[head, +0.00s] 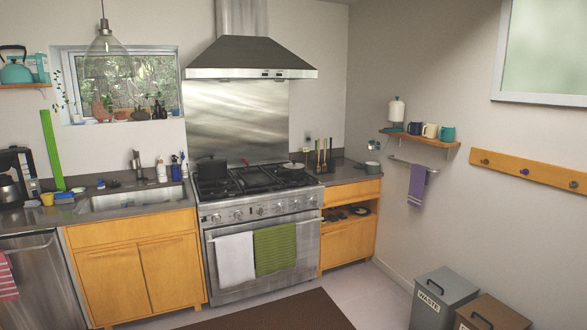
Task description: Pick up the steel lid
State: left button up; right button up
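I cannot make out the steel lid for certain. A small round pale thing (291,166) lies at the right back of the stove top and could be a lid, but it is too small to tell. A dark pot (211,168) stands at the left back of the stove (262,215). A grey-green pot (372,168) stands at the right end of the counter. Several dark, flat round items (337,215) lie in the open shelf of the cabinet right of the stove; I cannot tell what they are. Neither of my grippers is in view.
A sink (130,200) and cluttered counter are left of the stove, with a dishwasher (42,285) below. Two towels hang on the oven handle. Waste bins (440,297) stand at the lower right. A dark mat (265,312) lies before the stove; floor right of it is clear.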

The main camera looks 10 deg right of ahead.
aim_at(295, 165)
jog(key=i+l+z, duration=0.3)
jog(key=i, duration=0.35)
jog(key=i+z, duration=0.3)
jog(key=i, duration=1.05)
jog(key=i+l+u, duration=0.1)
jog(key=i, duration=0.65)
jog(key=i+l+u, duration=0.1)
jog(key=i, duration=0.6)
jog(key=l, duration=0.1)
